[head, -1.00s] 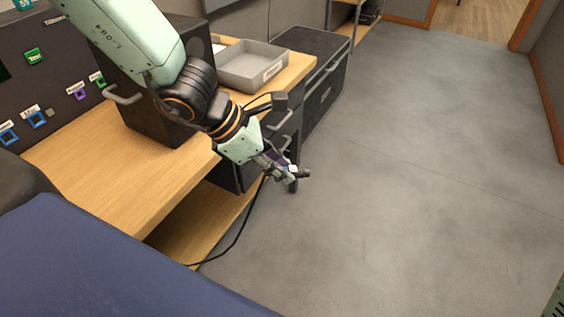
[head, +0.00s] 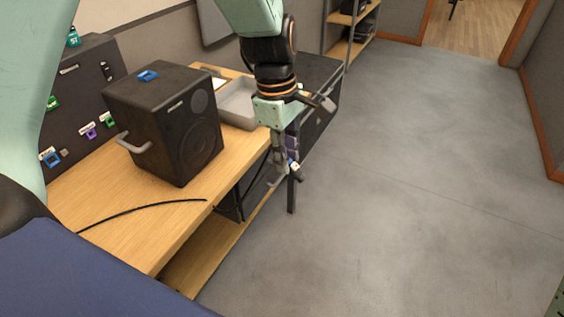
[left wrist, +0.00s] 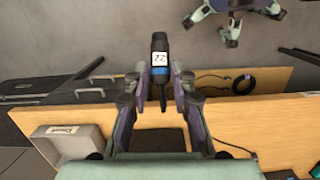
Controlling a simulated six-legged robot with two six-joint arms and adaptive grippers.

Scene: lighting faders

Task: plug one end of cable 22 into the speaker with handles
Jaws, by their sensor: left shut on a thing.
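The speaker with handles (head: 165,122) is a black box standing on the wooden desk, with a grey handle on its left side and round drivers on its right face. A blue clip-like piece lies on its top. My left gripper (head: 290,167) points down past the desk's edge, right of the speaker and apart from it. It is shut on the black plug of cable 22, whose white "22" label and blue band show in the left wrist view (left wrist: 160,62). The plug sticks out beyond the fingertips.
A grey tray (head: 238,106) sits behind the speaker on the desk (head: 130,235). A black cable (head: 140,208) runs over the desk's front part. A dark board with coloured tags (head: 75,85) stands at the left. The floor (head: 420,200) at the right is clear.

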